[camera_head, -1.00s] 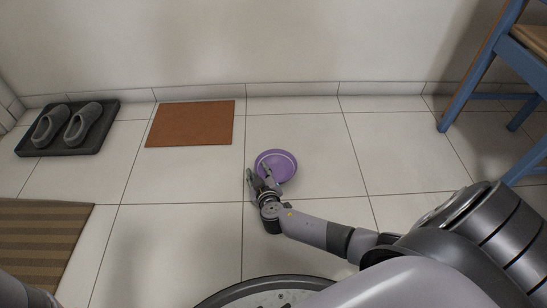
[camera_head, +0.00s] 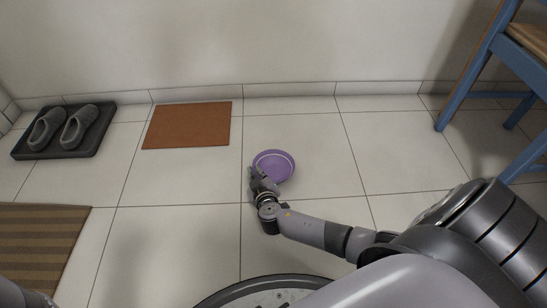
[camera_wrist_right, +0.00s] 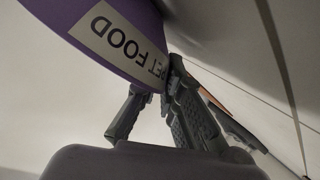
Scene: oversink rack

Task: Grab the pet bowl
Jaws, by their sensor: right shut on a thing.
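The purple pet bowl (camera_head: 276,164) stands on the tiled floor in the middle of the head view. My right gripper (camera_head: 258,173) is shut on the bowl's near-left rim. In the right wrist view, the bowl (camera_wrist_right: 60,14) fills the upper left, with a "PET FOOD" label on its side. The fingers of my right gripper (camera_wrist_right: 158,88) meet its edge there, and the exact contact is partly hidden. I cannot see any lift off the floor. My left gripper is not in view.
A brown mat (camera_head: 187,125) lies left of the bowl near the wall. Grey slippers (camera_head: 79,126) sit on a dark tray (camera_head: 92,148) at the far left. A striped rug (camera_head: 40,245) lies at lower left, and a blue chair (camera_head: 473,65) stands right. Floor around the bowl is clear.

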